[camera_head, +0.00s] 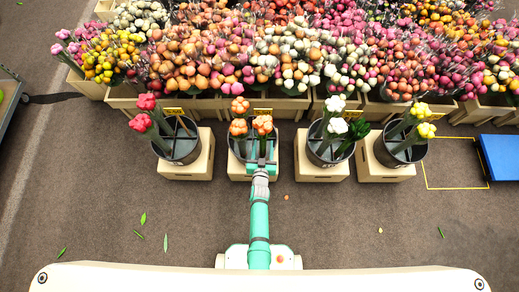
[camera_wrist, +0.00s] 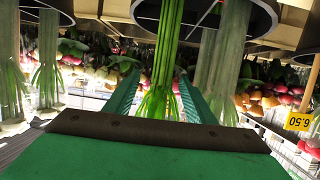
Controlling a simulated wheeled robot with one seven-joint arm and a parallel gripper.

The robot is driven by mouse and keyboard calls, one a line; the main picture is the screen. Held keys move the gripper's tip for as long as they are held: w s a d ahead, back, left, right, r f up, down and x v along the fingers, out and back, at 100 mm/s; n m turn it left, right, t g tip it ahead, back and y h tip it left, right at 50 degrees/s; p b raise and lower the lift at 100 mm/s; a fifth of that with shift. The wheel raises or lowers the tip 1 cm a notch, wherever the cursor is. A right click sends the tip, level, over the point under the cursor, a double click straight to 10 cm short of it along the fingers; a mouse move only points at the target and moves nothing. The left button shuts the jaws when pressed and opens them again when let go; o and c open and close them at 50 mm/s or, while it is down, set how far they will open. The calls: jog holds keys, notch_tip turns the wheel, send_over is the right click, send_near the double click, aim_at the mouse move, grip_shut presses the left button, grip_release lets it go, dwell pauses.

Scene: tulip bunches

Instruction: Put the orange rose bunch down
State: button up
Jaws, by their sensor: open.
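The orange rose bunch (camera_head: 239,126) stands in the second dark bucket (camera_head: 232,152) from the left, its several orange heads above the rim. My gripper (camera_head: 262,163) is at the near side of this bucket; its fingertips are hard to make out in the head view. In the wrist view, which looks upside down, my gripper's (camera_wrist: 158,82) two teal fingers are apart, one on each side of green stems (camera_wrist: 172,30). I cannot tell whether either finger touches them. Part of the bucket is hidden by my arm.
Buckets with red flowers (camera_head: 147,102), white flowers (camera_head: 336,103) and yellow flowers (camera_head: 425,130) stand on wooden crates beside it. Crates packed with flowers (camera_head: 250,60) fill the back. A blue mat (camera_head: 502,157) lies at right. The floor (camera_head: 340,225) in front is mostly clear.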

jog(key=s+r, duration=0.8)
jog(key=s, duration=0.4)
jog(key=s+r, duration=0.7)
jog(key=s, duration=0.4)
jog(key=s+r, duration=0.5)
jog(key=r, duration=0.6)
jog(key=s+a+r+y, duration=0.1)
jog(key=s+r, duration=0.4)
jog(key=r, duration=0.6)
jog(key=shift+n+t, duration=0.3)
jog(key=shift+t, duration=0.1)
jog(key=shift+s+a+r, duration=0.1)
jog(key=shift+s, duration=0.05)
jog(key=shift+s, duration=0.2)
